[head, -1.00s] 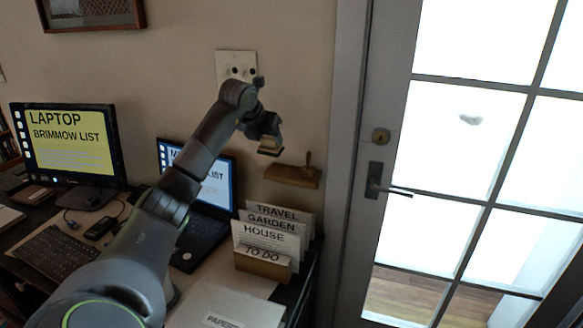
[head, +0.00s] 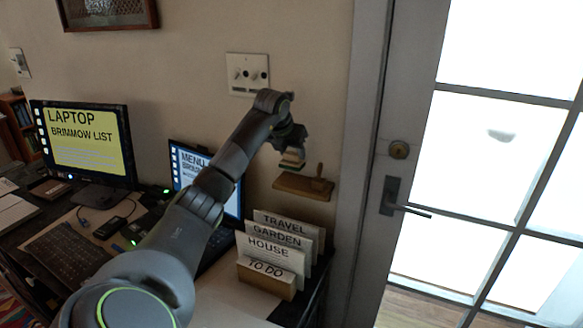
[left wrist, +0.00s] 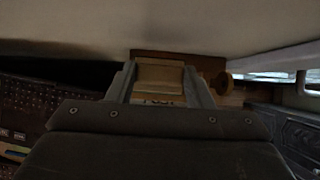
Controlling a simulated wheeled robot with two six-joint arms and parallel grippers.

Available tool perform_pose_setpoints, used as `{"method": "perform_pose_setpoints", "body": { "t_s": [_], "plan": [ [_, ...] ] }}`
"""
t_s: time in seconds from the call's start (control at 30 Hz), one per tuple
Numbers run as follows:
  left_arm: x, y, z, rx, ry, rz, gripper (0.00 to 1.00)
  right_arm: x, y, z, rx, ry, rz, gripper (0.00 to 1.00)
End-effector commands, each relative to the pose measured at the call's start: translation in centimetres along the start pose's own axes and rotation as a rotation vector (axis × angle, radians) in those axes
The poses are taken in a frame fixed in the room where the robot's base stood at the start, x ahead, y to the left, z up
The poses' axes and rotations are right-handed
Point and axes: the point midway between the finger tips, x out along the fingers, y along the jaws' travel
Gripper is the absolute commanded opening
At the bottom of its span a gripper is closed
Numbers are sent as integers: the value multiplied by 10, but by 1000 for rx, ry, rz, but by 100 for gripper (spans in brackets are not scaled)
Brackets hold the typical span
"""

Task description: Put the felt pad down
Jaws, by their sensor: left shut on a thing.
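My left gripper (head: 291,155) is shut on a small pale, layered block, the felt pad (head: 291,161). It holds the pad above the left part of a small wooden wall shelf (head: 290,184), with a gap that looks small. In the left wrist view, the tan pad (left wrist: 158,75) sits between the two fingers (left wrist: 160,85). A partly cut-off label shows below it, and brown wood lies behind it. My right gripper is not in view.
A wooden knob or peg (head: 318,183) stands at the shelf's right end. Below is a desk with a card holder (head: 265,278), a laptop (head: 232,205) and a monitor (head: 82,140). A wall plate (head: 248,74) is above, and a door handle (head: 400,208) is to the right.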

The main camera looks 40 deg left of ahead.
Motion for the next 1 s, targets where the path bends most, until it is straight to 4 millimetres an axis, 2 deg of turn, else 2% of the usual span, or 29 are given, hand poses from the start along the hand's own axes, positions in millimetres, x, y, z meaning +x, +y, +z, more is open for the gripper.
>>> {"method": "perform_pose_setpoints", "body": {
  "t_s": [0.03,0.13,0.4,0.6,0.63,0.8,1.0],
  "plan": [
    [2,0,-2,0,0,0,28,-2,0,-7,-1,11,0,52],
    [12,0,-8,0,1,0,28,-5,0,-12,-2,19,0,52],
    [41,0,-26,0,0,0,28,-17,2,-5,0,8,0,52],
    [43,0,-28,0,-1,0,28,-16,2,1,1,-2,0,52],
    [43,0,-28,0,0,0,48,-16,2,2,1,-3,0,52],
    [43,0,-28,0,0,0,68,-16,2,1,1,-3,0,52],
    [43,0,-27,0,-1,0,68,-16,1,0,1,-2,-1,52]
  ]
}}
